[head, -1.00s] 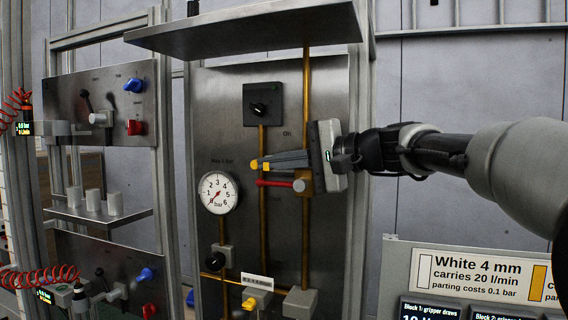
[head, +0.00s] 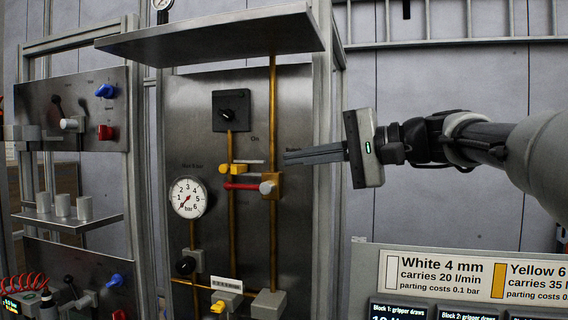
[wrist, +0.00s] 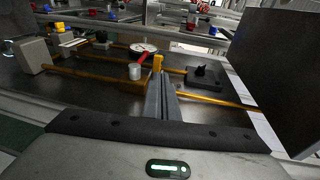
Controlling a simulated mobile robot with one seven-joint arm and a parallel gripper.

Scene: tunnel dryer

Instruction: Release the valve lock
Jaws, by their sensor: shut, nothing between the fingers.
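The valve (head: 268,184) is a brass block with a grey knob on the right-hand vertical pipe. Its red lever (head: 242,186) lies horizontally to the left. A small yellow piece (head: 237,169) with a pale bar sits just above the lever; I cannot tell for sure whether it is the lock. My gripper (head: 286,158) is shut and empty, its fingertips to the right of the yellow piece and apart from it. In the wrist view, the yellow piece (wrist: 157,62) and red lever (wrist: 146,56) show beyond the fingertips (wrist: 159,80).
A metal shelf (head: 215,33) juts out above the valve. A pressure gauge (head: 188,197) and a black rotary switch (head: 231,111) are on the panel. Another yellow piece (head: 219,307) is low on the panel. A sign (head: 440,272) stands lower right.

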